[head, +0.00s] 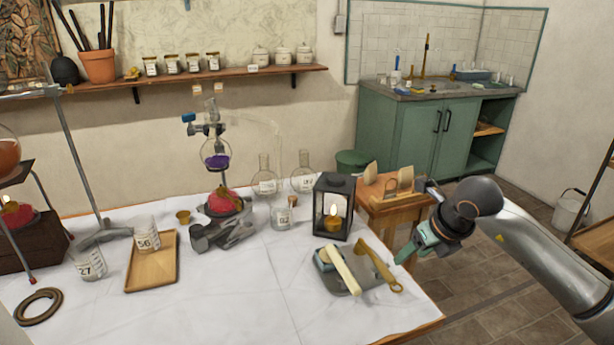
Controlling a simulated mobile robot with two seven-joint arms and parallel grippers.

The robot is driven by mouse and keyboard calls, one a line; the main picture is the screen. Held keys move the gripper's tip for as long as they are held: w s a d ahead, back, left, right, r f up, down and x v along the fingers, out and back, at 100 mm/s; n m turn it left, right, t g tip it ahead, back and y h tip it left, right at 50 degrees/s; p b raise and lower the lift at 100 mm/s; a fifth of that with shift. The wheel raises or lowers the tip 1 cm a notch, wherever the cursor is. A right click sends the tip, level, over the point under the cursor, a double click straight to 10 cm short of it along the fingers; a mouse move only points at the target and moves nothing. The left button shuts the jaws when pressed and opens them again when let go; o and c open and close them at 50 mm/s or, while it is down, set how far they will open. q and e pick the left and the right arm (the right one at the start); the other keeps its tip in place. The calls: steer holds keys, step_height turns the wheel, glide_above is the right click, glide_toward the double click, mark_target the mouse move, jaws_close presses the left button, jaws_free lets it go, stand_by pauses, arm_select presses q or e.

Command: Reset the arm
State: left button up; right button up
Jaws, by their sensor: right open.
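My right arm comes in from the right edge, its dark wrist above the floor beyond the table's right edge. My right gripper (412,250), with green fingers, points down and left toward the table's right side. It is open, and I see nothing held between its fingers. My left gripper is not in view.
The white table (240,310) has clear room at the front. A black lantern (333,207) with a lit candle stands near its right edge. A flask of purple liquid (216,155) is over a red burner (222,203). A wooden stool (390,210) stands behind my right gripper.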

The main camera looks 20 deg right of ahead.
steer(key=s+a+f+g+y+p, duration=0.15)
steer(key=a+y, duration=0.35)
steer(key=a, duration=0.5)
steer(key=s+a+f+y+p, duration=0.1)
steer(key=s+a+y, duration=0.3)
steer(key=a, duration=0.5)
steer(key=a+r+m+t+y+p, duration=0.3)
steer(key=a+r+m+t+y, duration=0.25)
steer(key=m+y, duration=0.2)
steer(key=s+d+f+m+t+h+p, duration=0.1)
steer(key=d+f+m+t+h, duration=0.3)
steer(key=m, duration=0.5)
steer(key=d+f+m+t+h+p, duration=0.1)
steer(key=f+m+t+h, duration=0.2)
steer(key=m+h, duration=0.4)
steer(key=s+d+f+m+g+h+p, duration=0.1)
steer(key=s+f+m+g+h+p, duration=0.1)
steer(key=s+f+m+g, duration=0.5)
steer(key=s+f+m+h, duration=0.1)
steer(key=s+f+m, duration=0.3)
steer(key=s+f, duration=0.4)
steer(key=shift+d+f, duration=0.3)
steer(key=shift+f, duration=0.4)
steer(key=shift+m+h, duration=0.25)
